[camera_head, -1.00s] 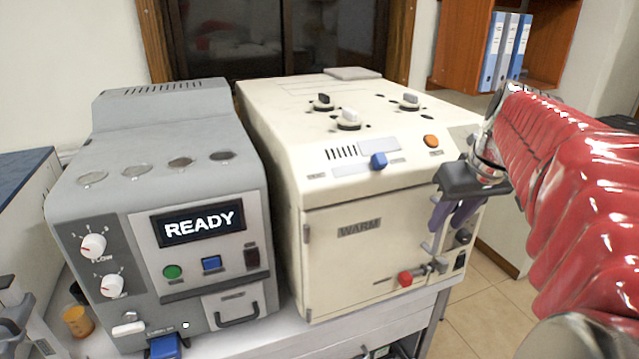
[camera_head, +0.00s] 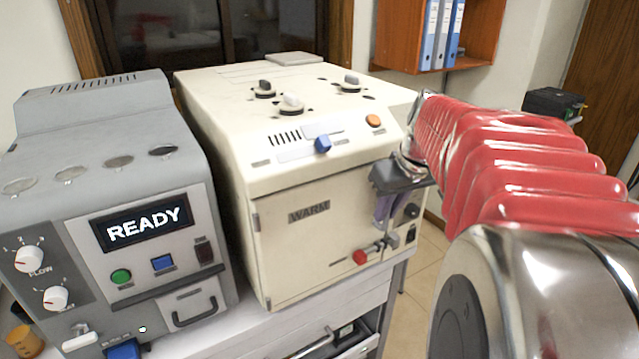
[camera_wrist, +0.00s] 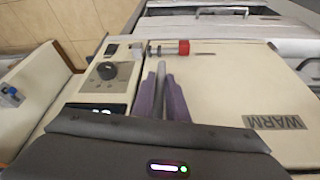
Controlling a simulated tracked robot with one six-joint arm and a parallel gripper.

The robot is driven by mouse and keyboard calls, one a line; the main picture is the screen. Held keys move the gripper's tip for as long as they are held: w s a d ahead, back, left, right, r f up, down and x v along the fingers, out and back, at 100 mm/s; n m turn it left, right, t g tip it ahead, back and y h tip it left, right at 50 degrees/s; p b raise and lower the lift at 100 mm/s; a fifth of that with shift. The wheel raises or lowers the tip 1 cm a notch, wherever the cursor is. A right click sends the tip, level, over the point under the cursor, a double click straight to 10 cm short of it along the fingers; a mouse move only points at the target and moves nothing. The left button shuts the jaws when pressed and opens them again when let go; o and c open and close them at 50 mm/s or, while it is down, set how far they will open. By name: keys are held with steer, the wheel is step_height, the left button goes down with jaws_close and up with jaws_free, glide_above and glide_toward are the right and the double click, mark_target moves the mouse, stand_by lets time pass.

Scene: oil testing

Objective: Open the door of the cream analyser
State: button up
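The cream analyser (camera_head: 285,170) stands on the bench, its front door (camera_head: 310,250) marked WARM lying flat against the body. The door also fills the right of the wrist view (camera_wrist: 230,90). A latch with a red knob (camera_head: 360,257) sits low on the door's right side; it shows in the wrist view too (camera_wrist: 183,48). My gripper (camera_head: 386,210) is at the door's right edge, above the latch. In the wrist view, its purple fingers (camera_wrist: 162,95) lie on both sides of a grey bar like a handle. Whether they press on it is unclear.
A grey machine (camera_head: 130,200) reading READY stands close on the left. Knobs, a blue switch (camera_head: 322,144) and an orange button (camera_head: 374,121) are on the analyser's top. Open floor (camera_head: 425,260) lies right of the bench. An orange wall shelf (camera_head: 400,40) hangs behind.

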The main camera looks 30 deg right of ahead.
jaws_close()
steer(key=shift+d, duration=0.15)
steer(key=shift+s+a, duration=0.15)
steer(key=shift+a, duration=0.05)
